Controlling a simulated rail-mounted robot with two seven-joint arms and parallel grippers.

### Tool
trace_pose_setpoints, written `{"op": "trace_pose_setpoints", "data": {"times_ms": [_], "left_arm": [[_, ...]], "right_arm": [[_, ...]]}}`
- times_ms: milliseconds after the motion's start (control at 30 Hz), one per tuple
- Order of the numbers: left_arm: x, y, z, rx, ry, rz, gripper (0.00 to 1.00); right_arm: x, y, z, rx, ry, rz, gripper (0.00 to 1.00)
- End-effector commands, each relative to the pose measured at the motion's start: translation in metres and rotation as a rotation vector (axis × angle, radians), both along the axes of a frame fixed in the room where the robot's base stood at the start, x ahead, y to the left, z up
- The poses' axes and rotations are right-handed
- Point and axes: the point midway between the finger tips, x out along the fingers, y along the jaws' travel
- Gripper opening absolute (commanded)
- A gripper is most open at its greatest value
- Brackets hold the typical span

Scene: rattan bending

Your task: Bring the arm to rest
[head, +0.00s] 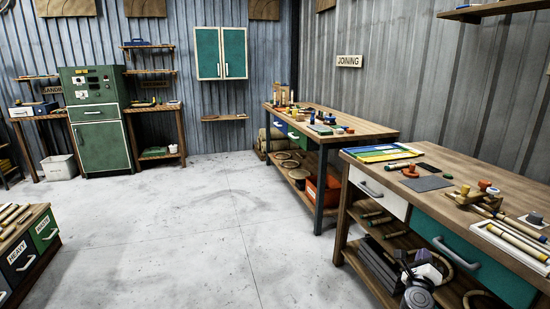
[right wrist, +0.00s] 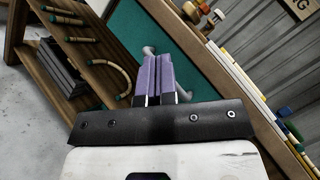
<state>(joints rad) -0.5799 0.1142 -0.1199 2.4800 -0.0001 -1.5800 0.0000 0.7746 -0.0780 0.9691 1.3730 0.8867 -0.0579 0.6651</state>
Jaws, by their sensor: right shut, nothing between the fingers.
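My right gripper (head: 424,258) is low in front of the right-hand workbench (head: 462,169), below the bench top and near the teal drawer (head: 480,262). In the right wrist view its two purple fingers (right wrist: 153,68) are together with nothing between them. The grey drawer handle (right wrist: 149,50) shows partly behind the fingers; I cannot tell whether they touch it. The teal drawer looks closed in the head view. My left gripper is in neither view.
The bench's lower shelf holds dark blocks (head: 379,270) and curved rattan pieces (right wrist: 112,67). A tray of rattan poles (head: 513,243) lies on top. A second bench (head: 345,122) stands farther back. The concrete floor (head: 190,220) left of the benches is clear.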

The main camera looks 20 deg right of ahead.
Motion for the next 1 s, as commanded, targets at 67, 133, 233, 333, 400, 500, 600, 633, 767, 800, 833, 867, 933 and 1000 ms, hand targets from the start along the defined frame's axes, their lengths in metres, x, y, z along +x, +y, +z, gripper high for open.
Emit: {"op": "trace_pose_setpoints", "data": {"times_ms": [67,133,233,333,400,500,600,633,767,800,833,867,933,1000], "left_arm": [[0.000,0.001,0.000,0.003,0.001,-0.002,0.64],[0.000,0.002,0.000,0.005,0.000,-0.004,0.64],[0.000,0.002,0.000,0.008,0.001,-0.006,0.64],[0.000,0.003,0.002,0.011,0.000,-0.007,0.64],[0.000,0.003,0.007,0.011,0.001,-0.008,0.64],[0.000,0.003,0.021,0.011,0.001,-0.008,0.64],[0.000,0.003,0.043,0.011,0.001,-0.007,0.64],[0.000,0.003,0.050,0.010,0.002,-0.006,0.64],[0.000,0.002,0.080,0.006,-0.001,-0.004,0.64],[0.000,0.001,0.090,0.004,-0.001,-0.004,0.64],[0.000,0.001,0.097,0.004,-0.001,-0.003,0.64],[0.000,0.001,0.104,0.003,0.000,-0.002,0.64],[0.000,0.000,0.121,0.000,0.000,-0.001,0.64],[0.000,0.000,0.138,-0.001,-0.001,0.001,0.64]], "right_arm": [[0.011,0.018,0.028,-0.184,0.134,0.113,0.00],[0.019,0.039,0.052,-0.364,0.259,0.209,0.00],[0.024,0.074,0.086,-0.635,0.434,0.325,0.00],[0.020,0.111,0.115,-0.900,0.608,0.416,0.00],[0.012,0.136,0.126,-1.069,0.742,0.473,0.00],[-0.008,0.173,0.130,-1.292,0.948,0.557,0.00],[-0.041,0.214,0.123,-1.497,1.184,0.654,0.00],[-0.053,0.226,0.119,-1.544,1.246,0.682,0.00],[-0.103,0.271,0.101,-1.685,1.441,0.775,0.00],[-0.118,0.283,0.096,-1.724,1.479,0.796,0.00],[-0.129,0.293,0.093,-1.756,1.500,0.808,0.00],[-0.140,0.302,0.091,-1.787,1.515,0.820,0.00],[-0.167,0.323,0.082,-1.855,1.536,0.869,0.00],[-0.195,0.344,0.071,-1.915,1.544,0.949,0.00]]}}
